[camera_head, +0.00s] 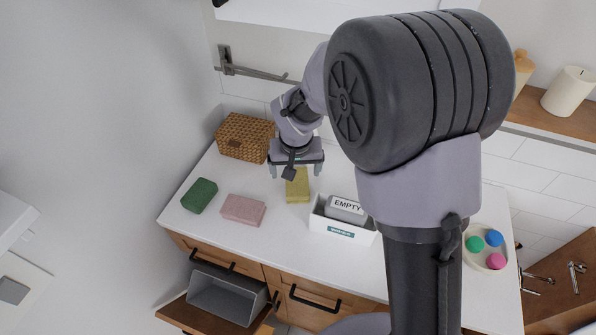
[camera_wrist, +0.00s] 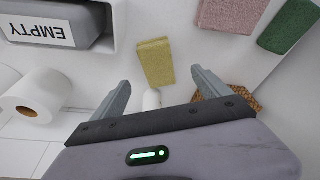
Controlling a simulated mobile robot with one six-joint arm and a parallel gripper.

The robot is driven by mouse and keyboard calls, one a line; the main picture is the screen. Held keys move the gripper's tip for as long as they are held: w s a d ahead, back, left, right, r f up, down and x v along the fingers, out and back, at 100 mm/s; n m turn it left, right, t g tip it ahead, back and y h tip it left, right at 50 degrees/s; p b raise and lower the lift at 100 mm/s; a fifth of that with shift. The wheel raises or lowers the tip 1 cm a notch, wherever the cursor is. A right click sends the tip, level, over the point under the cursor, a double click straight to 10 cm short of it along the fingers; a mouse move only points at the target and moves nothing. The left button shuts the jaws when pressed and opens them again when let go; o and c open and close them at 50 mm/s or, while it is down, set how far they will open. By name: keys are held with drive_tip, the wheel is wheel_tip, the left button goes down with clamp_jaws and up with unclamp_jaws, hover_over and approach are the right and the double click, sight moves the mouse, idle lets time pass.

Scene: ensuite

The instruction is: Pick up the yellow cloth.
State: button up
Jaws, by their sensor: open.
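The yellow cloth (camera_head: 297,187) lies on the white counter, between the pink cloth and the white box in the head view. In the wrist view the yellow cloth (camera_wrist: 156,62) lies beyond the fingertips, roughly midway between them. My gripper (camera_head: 297,172) is above the counter at the cloth's far end. In the wrist view my gripper (camera_wrist: 155,80) has its two fingers wide apart with nothing between them. The cloth's far end is partly hidden by the gripper in the head view.
A pink cloth (camera_head: 243,209) and a green cloth (camera_head: 199,195) lie to the left. A wicker basket (camera_head: 245,137) stands behind. A white box (camera_head: 340,227) with an "EMPTY" container (camera_head: 346,209) stands to the right. A paper roll (camera_wrist: 38,95) shows in the wrist view. An open drawer (camera_head: 226,296) is below.

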sight(297, 183)
drive_tip(key=b+x, duration=0.1)
drive_tip(key=x, duration=0.6)
drive_tip(key=b+x, duration=0.1)
drive_tip(key=x, duration=0.3)
drive_tip(key=shift+w+d+r+b, duration=0.15)
drive_tip(key=shift+w+d+b, duration=0.1)
drive_tip(key=shift+w+b, duration=0.15)
drive_tip(key=shift+r, duration=0.1)
drive_tip(key=shift+c, duration=0.7)
drive_tip(key=c, duration=1.5)
